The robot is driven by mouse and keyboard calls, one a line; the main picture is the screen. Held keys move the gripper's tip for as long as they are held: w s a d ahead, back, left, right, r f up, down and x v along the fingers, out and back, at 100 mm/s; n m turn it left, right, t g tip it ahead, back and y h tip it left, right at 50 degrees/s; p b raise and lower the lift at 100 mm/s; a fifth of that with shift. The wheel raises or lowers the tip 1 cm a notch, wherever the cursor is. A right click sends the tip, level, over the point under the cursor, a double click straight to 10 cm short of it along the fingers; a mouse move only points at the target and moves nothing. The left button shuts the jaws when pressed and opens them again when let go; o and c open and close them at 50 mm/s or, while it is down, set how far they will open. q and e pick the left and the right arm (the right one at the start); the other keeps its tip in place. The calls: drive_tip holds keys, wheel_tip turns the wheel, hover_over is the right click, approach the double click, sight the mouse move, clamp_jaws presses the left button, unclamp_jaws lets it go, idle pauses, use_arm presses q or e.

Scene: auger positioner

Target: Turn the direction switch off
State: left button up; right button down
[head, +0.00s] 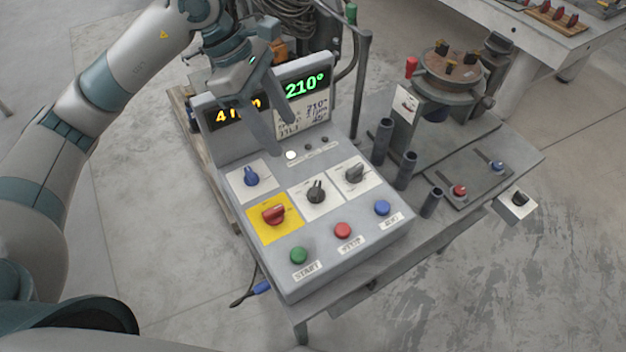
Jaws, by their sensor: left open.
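The control box (345,245) stands on a workbench, with several rotary switches on its sloped panel. They are a blue knob (251,176), a black knob (316,191), a dark grey knob (355,172) and a red knob (274,214) on a yellow plate. Their small labels are not readable, so I cannot tell which is the direction switch. My left gripper (277,137) is open and empty, pointing down in front of the display, above the panel's back part. It partly covers the display. My right gripper is not in view.
Green (299,255), red (343,230) and blue (382,208) buttons line the panel's front. A green-digit display (305,86) rises behind. To the right stand dark posts (383,140) and a round turntable (450,68). A vertical pole (360,90) stands behind the box.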

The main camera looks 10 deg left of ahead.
sight(315, 188)
use_arm(q)
drive_tip(key=p+x, duration=0.5)
drive_tip(key=x, duration=1)
drive_tip(key=shift+d+f, duration=0.25)
drive_tip(key=shift+f, duration=0.1)
drive_tip(key=shift+d+f, duration=0.2)
drive_tip(key=shift+f, duration=0.4)
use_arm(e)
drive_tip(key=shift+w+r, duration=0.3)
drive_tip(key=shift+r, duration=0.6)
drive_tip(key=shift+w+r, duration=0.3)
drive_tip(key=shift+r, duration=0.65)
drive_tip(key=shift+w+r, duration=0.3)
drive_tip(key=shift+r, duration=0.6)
use_arm(q)
drive_tip(key=c, duration=1.1)
